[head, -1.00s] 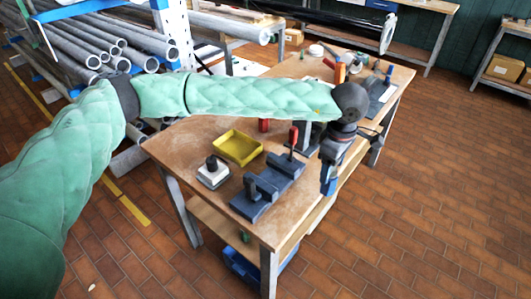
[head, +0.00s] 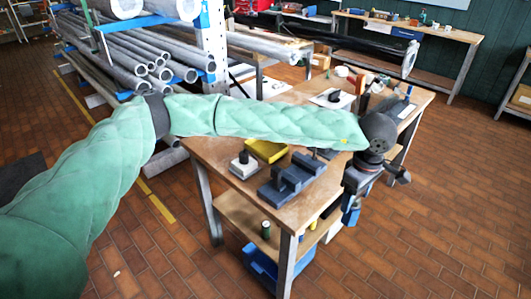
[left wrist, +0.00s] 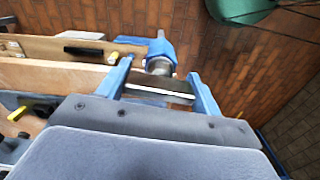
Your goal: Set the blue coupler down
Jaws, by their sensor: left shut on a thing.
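My left gripper (head: 351,198) is at the end of the green-sleeved arm, off the right long edge of the workbench (head: 310,208), pointing down. The blue coupler (head: 350,215) shows as a small blue piece below it, partly hidden by the gripper. In the left wrist view, my left gripper (left wrist: 161,84) has its two blue fingers closed on a shiny metal part of the coupler. The coupler's blue end (left wrist: 160,47) shows past the fingertips, with a grey metal collar. It is held in the air, apart from the bench top as far as I can see. My right gripper is not in view.
On the bench stand a dark grey fixture (head: 292,178), a white block with a black knob (head: 243,165) and a yellow tray (head: 266,150). A lower shelf (head: 250,218) holds a green cylinder (head: 265,230). Pipes fill a rack (head: 130,60) at the left. Floor is open at the right.

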